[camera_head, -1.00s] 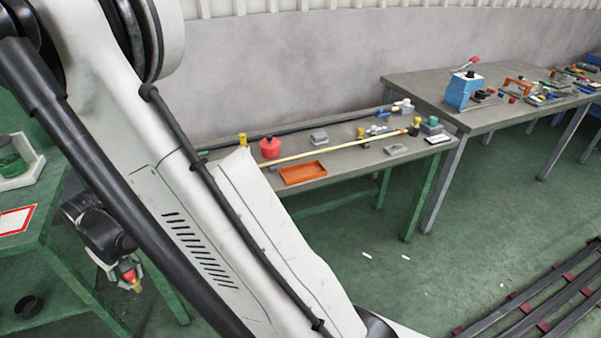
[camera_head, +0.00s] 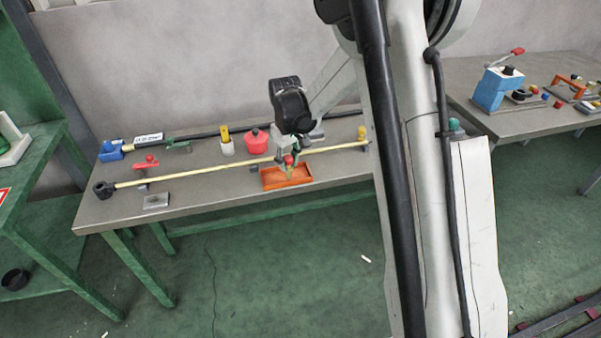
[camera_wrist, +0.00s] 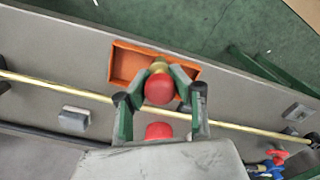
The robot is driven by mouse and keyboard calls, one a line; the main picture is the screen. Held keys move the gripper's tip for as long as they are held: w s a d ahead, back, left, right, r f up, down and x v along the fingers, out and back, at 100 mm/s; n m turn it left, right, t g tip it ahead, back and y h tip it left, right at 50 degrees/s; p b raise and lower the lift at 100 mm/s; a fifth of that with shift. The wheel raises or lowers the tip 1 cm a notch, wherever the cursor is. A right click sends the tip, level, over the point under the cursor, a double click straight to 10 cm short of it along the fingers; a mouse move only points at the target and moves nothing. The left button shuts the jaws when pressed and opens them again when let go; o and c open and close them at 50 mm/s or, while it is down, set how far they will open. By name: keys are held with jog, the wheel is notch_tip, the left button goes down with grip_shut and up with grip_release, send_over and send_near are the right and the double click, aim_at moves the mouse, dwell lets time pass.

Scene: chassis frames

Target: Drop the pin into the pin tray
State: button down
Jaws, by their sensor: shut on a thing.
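The pin has a round red head (camera_wrist: 160,88) and a brass-coloured end (camera_wrist: 159,66). My gripper (camera_wrist: 160,98) is shut on it, with one green finger on each side, in the wrist view. The orange pin tray (camera_head: 272,181) lies on the grey bench, near its front edge. My gripper (camera_head: 289,164) holds the pin (camera_head: 289,160) over the tray in the head view. The brass end overlaps the tray (camera_wrist: 127,65) in the wrist view. I cannot tell the height of the pin's tip above the tray floor.
A long pale yellow rod (camera_head: 215,165) runs along the bench behind the tray. A grey plate (camera_head: 156,201) lies to the left. A second bench (camera_head: 525,118) stands at the right.

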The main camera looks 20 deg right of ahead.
jog(key=w+d+r+n, duration=0.2)
jog(key=w+r+n, duration=0.15)
jog(key=w, duration=0.25)
jog(key=shift+m, duration=0.35)
jog(key=shift+s+a+f+b, duration=0.1)
jog(key=shift+f+b, duration=0.45)
jog(key=shift+f, duration=0.9)
jog(key=shift+s+a+f+b, duration=0.1)
jog(key=shift+f+b, duration=0.4)
jog(key=shift+f, duration=0.95)
jog(key=c, duration=1.4)
grip_release()
jog(key=shift+c, duration=0.2)
notch_tip(320, 180, up, 12)
